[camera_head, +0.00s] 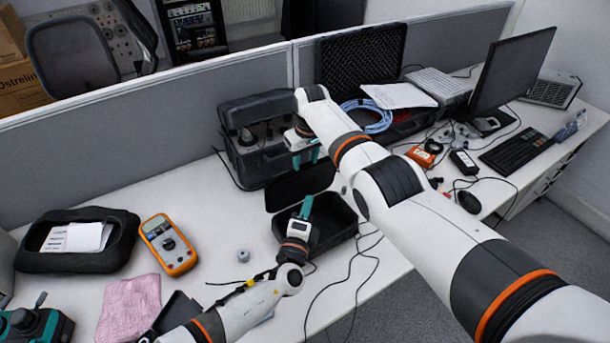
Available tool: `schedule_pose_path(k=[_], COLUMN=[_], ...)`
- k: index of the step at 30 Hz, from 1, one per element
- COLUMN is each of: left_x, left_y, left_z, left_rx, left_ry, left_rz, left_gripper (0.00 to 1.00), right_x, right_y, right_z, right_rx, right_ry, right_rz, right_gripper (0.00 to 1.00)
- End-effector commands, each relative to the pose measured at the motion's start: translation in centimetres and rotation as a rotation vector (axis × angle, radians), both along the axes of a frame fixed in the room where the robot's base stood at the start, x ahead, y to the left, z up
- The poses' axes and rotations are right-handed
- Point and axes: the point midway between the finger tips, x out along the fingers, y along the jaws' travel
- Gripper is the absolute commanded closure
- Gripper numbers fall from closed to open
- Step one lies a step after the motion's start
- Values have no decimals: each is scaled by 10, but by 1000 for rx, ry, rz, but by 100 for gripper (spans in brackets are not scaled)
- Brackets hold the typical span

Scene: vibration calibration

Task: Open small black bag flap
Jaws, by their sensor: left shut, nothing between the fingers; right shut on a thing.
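The small black bag (343,219) lies on the white table in the middle, with its dark inside showing. Its black flap (294,191) stands raised at the far-left side of the bag. My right gripper (306,159) reaches over from the right and is shut at the flap's upper edge; the arm partly hides the contact. My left gripper (306,204) is shut and empty, with its teal fingers over the bag's left part, in front of the flap. The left gripper hides part of the bag's opening.
An orange multimeter (168,244), a black pouch (112,240) and a pink cloth (128,309) lie left. A small grey cylinder (243,255) stands near my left arm. Loose cables (362,265) run right of the bag.

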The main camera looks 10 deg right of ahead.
Motion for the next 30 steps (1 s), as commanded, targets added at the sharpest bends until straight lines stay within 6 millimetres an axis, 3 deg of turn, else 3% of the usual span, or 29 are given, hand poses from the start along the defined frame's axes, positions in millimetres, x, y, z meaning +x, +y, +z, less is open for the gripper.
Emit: schedule_pose_path(k=[6, 13, 17, 30], left_x=[35, 59, 80, 95], left_y=[-18, -30, -20, -15], left_z=[5, 8, 11, 12], left_rx=[2, 4, 4, 0], left_ry=[-1, -2, -2, 1], left_rz=[0, -1, 2, 0], left_gripper=[100, 100, 100, 100], right_x=[0, 0, 0, 0], right_y=[1, 2, 2, 2], right_z=[0, 0, 0, 0], right_rx=[3, 4, 4, 5], right_ry=[0, 0, 0, 1], right_rz=[1, 2, 2, 2], right_gripper=[98, 98, 98, 98])
